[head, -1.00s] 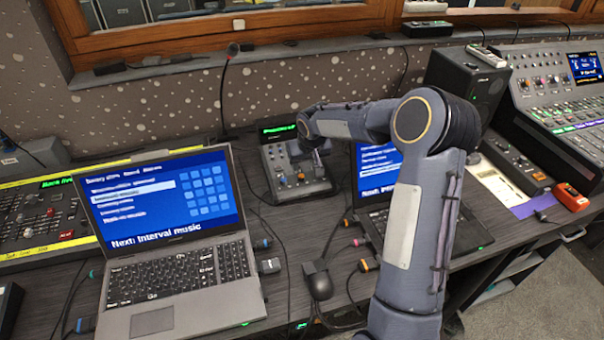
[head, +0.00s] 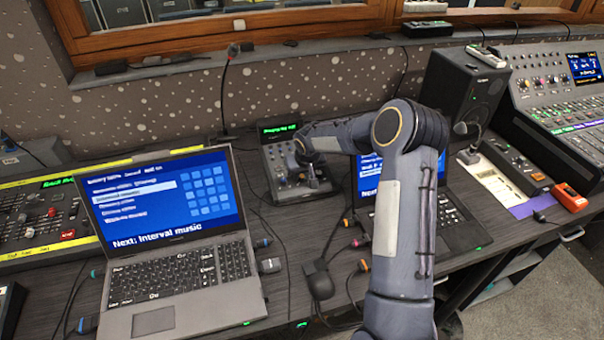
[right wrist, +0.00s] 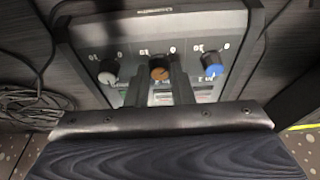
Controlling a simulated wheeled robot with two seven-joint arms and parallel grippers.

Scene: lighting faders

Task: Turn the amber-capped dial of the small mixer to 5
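The small mixer (head: 280,165) stands at the back of the desk with a green-lit display. In the right wrist view its panel (right wrist: 205,30) shows a row of three dials: grey-white-capped (right wrist: 108,72), amber-capped (right wrist: 160,68) and blue-capped (right wrist: 211,66). My right gripper (right wrist: 158,72) has one finger on each side of the amber-capped dial. The gap is about as wide as the cap, and I cannot tell whether the fingers press on it. In the head view my right gripper (head: 312,178) is over the mixer's right part and hides some of it. My left gripper is not in view.
An open laptop (head: 185,275) stands left of the mixer, a second laptop (head: 455,225) right of it behind my arm. A speaker (head: 462,95) and large console (head: 560,100) are at the right.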

